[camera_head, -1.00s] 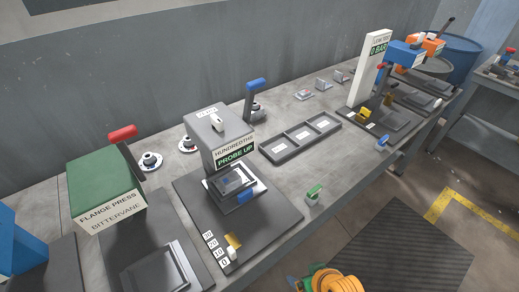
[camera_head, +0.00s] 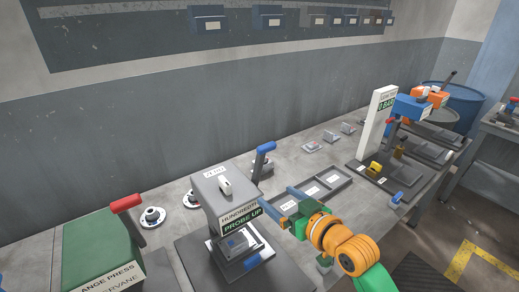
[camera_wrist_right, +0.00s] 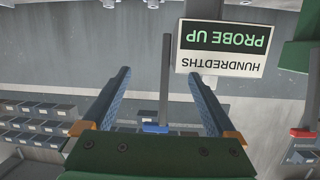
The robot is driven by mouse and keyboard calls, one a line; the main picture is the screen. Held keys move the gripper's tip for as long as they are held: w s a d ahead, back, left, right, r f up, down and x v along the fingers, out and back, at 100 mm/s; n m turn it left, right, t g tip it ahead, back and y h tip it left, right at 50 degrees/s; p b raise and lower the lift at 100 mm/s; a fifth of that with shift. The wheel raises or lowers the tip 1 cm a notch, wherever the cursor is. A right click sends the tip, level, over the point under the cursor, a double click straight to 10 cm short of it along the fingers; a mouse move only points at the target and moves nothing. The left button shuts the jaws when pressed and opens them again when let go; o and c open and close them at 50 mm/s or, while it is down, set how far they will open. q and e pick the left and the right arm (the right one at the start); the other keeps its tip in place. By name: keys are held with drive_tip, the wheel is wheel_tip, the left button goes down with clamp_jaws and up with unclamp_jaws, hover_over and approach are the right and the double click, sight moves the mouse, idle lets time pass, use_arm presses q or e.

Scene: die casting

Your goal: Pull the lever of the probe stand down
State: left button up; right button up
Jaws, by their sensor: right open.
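The probe stand (camera_head: 222,198) is a grey head on a dark base, with a "PROBE UP" display facing front. Its lever (camera_head: 265,156) has a blue grip and stands upright at the head's right side. My right gripper (camera_head: 290,199) is open, in front of and to the right of the display, below the lever's grip. In the right wrist view, which is upside down, the lever (camera_wrist_right: 165,85) appears between the two blue fingers (camera_wrist_right: 160,74), apart from both. Its depth against the fingertips is hard to tell. My left gripper is not in view.
A green flange press (camera_head: 95,250) with a red-gripped lever stands at the left. A dark compartment tray (camera_head: 345,184) lies right of the stand, partly behind my right gripper. A white column (camera_head: 375,125) and blue device stand farther right. Bins (camera_head: 270,17) hang on the wall.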

sight(269, 149)
drive_tip(key=w+r+y, duration=0.1)
drive_tip(key=r, duration=0.2)
drive_tip(key=w+a+r+t, duration=0.1)
drive_tip(key=r, duration=0.3)
drive_tip(key=w+r+n+y, duration=0.1)
drive_tip(key=r, duration=0.2)
drive_tip(key=shift+a+r+t+y, duration=0.2)
drive_tip(key=shift+t+y, duration=0.1)
drive_tip(key=shift+t, duration=0.1)
drive_tip(key=shift+w+a+r+p, duration=0.15)
drive_tip(key=shift+w+r+p, duration=0.05)
drive_tip(key=shift+w+p, duration=0.1)
drive_tip(key=p+x, duration=0.1)
drive_tip(key=x, duration=0.5)
drive_tip(key=shift+f, duration=0.15)
clamp_jaws()
